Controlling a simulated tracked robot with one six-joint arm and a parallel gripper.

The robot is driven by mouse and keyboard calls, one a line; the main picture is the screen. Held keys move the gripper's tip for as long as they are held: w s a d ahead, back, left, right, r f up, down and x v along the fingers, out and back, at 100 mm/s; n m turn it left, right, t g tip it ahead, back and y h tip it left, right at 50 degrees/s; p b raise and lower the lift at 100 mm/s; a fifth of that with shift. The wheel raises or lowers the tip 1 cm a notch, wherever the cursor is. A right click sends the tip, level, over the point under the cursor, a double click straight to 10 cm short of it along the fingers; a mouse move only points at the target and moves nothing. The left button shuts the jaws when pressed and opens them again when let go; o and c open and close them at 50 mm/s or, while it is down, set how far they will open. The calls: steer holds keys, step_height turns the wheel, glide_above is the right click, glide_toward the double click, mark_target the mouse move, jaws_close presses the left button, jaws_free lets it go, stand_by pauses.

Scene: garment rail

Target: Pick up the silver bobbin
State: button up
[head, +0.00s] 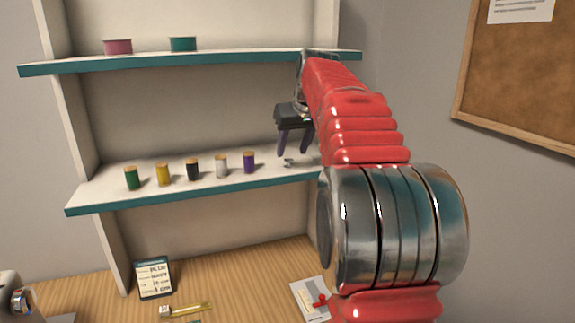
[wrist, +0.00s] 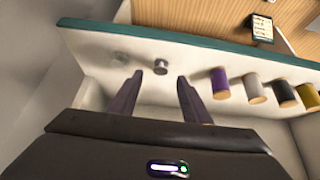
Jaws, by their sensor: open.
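The silver bobbin (head: 288,162) is a small metallic piece on the middle shelf, right of the purple spool. In the wrist view the bobbin (wrist: 160,66) stands upright just beyond the gap between my fingertips, roughly centred. My gripper (head: 293,149) has dark purple fingers and hangs over the right part of that shelf, just above the bobbin. In the wrist view my gripper (wrist: 160,77) is open with nothing between its fingers. A faint grey spot (wrist: 120,57) lies left of the bobbin; I cannot tell what it is.
On the middle shelf (head: 110,195), a purple spool (head: 249,162) stands nearest the bobbin, then white, black, yellow and green (head: 132,178) spools leftward. The upper shelf (head: 240,58) holds pink (head: 118,47) and teal (head: 183,44) tins. A card (head: 154,278) stands on the wooden table.

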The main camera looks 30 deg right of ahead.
mark_target(289, 160)
steer(key=x, duration=0.4)
steer(key=shift+w+f, duration=0.1)
steer(key=shift+f, duration=0.2)
steer(key=shift+c, duration=0.5)
jaws_close()
